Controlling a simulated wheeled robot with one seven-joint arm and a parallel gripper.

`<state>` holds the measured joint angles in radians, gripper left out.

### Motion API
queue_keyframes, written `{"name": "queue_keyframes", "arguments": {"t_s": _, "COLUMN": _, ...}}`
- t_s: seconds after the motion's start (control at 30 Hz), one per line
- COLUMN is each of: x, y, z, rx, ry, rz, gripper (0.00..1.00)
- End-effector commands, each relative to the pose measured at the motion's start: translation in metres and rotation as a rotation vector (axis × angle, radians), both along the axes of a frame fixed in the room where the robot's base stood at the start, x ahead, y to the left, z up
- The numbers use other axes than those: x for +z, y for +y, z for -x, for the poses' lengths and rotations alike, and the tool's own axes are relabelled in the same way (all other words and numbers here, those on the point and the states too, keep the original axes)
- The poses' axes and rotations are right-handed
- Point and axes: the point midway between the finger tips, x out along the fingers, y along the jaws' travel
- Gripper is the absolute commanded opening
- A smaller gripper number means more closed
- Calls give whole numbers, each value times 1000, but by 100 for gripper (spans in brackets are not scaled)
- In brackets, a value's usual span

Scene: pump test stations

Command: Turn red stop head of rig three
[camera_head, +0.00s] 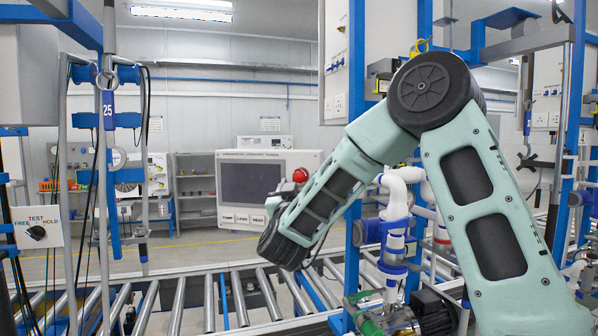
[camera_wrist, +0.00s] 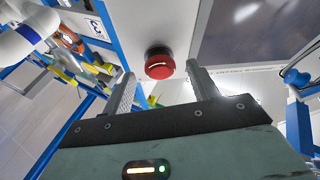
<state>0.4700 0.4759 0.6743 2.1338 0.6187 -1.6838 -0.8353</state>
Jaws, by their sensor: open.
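The red stop head (camera_head: 300,175) shows in the head view at the upper right of a grey console (camera_head: 262,190) with a dark screen. In the wrist view the red head (camera_wrist: 159,66) sits on a dark collar on the pale panel. My gripper (camera_wrist: 161,76) is open, with one finger to the left of the head and one to the right. The head appears just beyond the fingertips; I cannot tell whether they touch it.
A label reading 3 (camera_wrist: 96,28) is on the blue frame in the wrist view. The console's screen (camera_wrist: 250,35) lies to the right of the red head.

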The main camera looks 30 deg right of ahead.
Motion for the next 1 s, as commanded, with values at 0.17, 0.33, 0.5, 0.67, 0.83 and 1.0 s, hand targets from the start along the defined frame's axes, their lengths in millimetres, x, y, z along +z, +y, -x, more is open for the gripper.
{"name": "queue_keyframes", "arguments": {"t_s": 0.17, "x": 7, "y": -10, "z": -11, "rx": -1, "ry": 0, "rz": -1, "gripper": 59}}
{"name": "queue_keyframes", "arguments": {"t_s": 0.33, "x": 8, "y": -13, "z": -14, "rx": 0, "ry": 0, "rz": 0, "gripper": 59}}
{"name": "queue_keyframes", "arguments": {"t_s": 0.5, "x": 7, "y": -13, "z": -14, "rx": 0, "ry": 0, "rz": 0, "gripper": 59}}
{"name": "queue_keyframes", "arguments": {"t_s": 0.67, "x": 7, "y": -13, "z": -14, "rx": 0, "ry": 0, "rz": 0, "gripper": 20}}
{"name": "queue_keyframes", "arguments": {"t_s": 0.83, "x": 7, "y": -13, "z": -14, "rx": 0, "ry": -2, "rz": 0, "gripper": 14}}
{"name": "queue_keyframes", "arguments": {"t_s": 1.0, "x": 5, "y": -12, "z": -14, "rx": 1, "ry": -21, "rz": -18, "gripper": 14}}
